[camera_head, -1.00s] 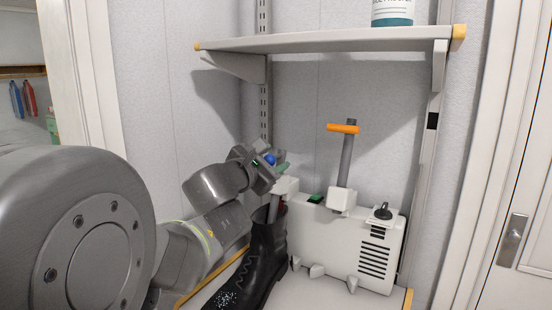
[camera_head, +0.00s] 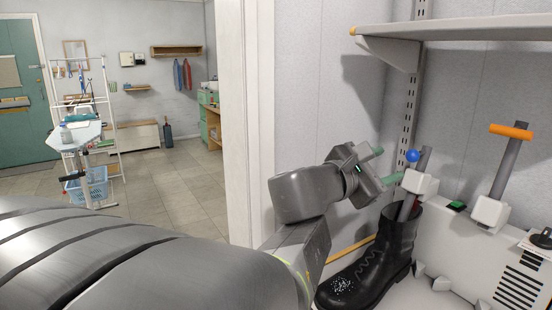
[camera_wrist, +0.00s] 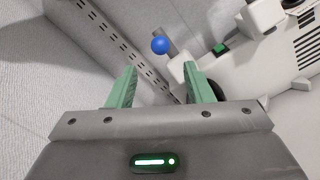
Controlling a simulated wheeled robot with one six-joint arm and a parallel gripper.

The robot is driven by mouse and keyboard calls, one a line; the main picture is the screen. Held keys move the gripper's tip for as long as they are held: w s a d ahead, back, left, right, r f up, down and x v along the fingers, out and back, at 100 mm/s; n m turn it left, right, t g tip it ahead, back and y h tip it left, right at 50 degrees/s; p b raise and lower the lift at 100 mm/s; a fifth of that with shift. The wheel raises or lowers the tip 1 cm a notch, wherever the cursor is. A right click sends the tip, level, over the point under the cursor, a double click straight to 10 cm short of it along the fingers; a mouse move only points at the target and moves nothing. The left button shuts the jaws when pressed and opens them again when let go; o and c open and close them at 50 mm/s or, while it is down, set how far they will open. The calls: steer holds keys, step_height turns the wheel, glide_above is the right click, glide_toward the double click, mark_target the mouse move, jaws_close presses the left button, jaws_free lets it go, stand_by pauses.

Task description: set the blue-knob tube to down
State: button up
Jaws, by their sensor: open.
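The blue-knob tube is a grey tube (camera_head: 424,158) that rises from a white socket (camera_head: 421,183), leaning slightly right in the head view. Its round blue knob (camera_head: 412,155) is on its left side. My gripper (camera_head: 384,166) is open, with green fingers just left of the knob and nothing between them. In the wrist view the blue knob (camera_wrist: 160,45) appears beyond the gap between the fingertips (camera_wrist: 160,66), apart from both. The tube is partly hidden behind its knob there.
A black boot (camera_head: 378,262) stands below the socket. The white unit (camera_head: 455,245) carries another tube with an orange handle (camera_head: 511,131) to the right. A shelf (camera_head: 460,32) hangs above. A door frame (camera_head: 248,120) stands at left, with open floor (camera_head: 180,190) beyond.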

steer(key=shift+r, duration=0.25)
steer(key=c, duration=0.5)
steer(key=r+m+p, duration=0.1)
steer(key=r+m, duration=0.1)
steer(key=d+r+m+g+p, duration=0.1)
steer(key=r+m, duration=0.1)
steer(key=shift+s+d+p, duration=0.1)
steer(key=shift+d+p, duration=0.05)
steer(key=shift+p, duration=0.15)
jaws_close()
step_height(320, 180, up, 10)
steer(key=w+a+m+g+y+p, duration=0.15)
steer(key=m+y+p, duration=0.3)
steer(key=m, duration=0.55)
steer(key=w+a+m+g+y+p, duration=0.1)
steer(key=m+g+y+p, duration=0.15)
steer(key=m+p, duration=0.6)
steer(key=w+d+f+m, duration=0.2)
steer(key=d+f, duration=0.6)
steer(key=f, duration=0.2)
